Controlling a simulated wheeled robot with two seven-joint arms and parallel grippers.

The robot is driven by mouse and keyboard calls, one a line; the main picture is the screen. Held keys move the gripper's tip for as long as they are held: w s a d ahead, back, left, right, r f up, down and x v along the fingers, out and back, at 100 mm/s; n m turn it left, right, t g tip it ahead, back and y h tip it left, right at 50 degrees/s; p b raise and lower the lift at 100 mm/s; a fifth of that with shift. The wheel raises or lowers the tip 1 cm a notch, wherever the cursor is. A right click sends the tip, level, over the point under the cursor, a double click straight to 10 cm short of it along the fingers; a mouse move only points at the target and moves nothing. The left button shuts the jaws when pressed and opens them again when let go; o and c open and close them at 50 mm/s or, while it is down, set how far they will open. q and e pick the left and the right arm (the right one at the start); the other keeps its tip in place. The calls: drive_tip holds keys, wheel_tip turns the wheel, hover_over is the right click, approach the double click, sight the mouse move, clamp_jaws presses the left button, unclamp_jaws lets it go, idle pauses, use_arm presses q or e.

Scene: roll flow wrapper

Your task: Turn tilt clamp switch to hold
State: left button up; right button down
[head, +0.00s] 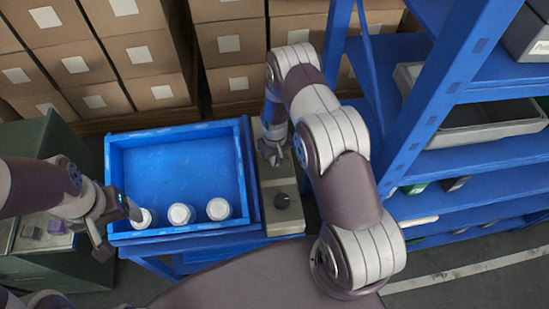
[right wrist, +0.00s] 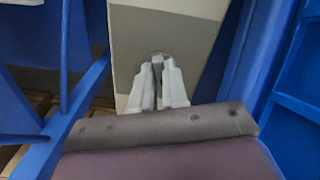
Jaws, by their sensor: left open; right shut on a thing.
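A beige control panel (head: 287,219) stands along the right side of the blue crate. A black knob (head: 282,201) sits on its near part, clear of my grippers. My right gripper (head: 272,156) reaches down to the far part of the panel. In the right wrist view its fingers (right wrist: 159,88) are shut on a small grey switch (right wrist: 157,59) against the pale panel face (right wrist: 190,45). The fingers hide most of the switch, and I cannot read its setting. My left gripper (head: 119,224) is open and empty at the crate's near left corner.
The blue crate (head: 175,133) holds several white-capped jars (head: 181,214) along its near side; the leftmost is close to my left gripper. Cardboard boxes (head: 140,55) stand behind. A blue shelf rack (head: 436,100) stands on the right, beyond my right arm.

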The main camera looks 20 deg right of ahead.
drive_tip(key=m+b, duration=0.2)
drive_tip(key=m, duration=0.3)
drive_tip(key=shift+m+b, duration=0.95)
drive_tip(key=shift+m, duration=1.45)
drive_tip(key=shift+r, duration=0.1)
drive_tip(key=c, duration=1.1)
unclamp_jaws()
drive_tip(key=shift+c, duration=0.2)
drive_tip(key=shift+s, duration=0.15)
drive_tip(key=shift+r, duration=0.15)
wheel_tip(320, 180, up, 12)
drive_tip(key=b, duration=0.1)
drive_tip(key=shift+r+b, duration=0.25)
drive_tip(key=shift+b, duration=0.1)
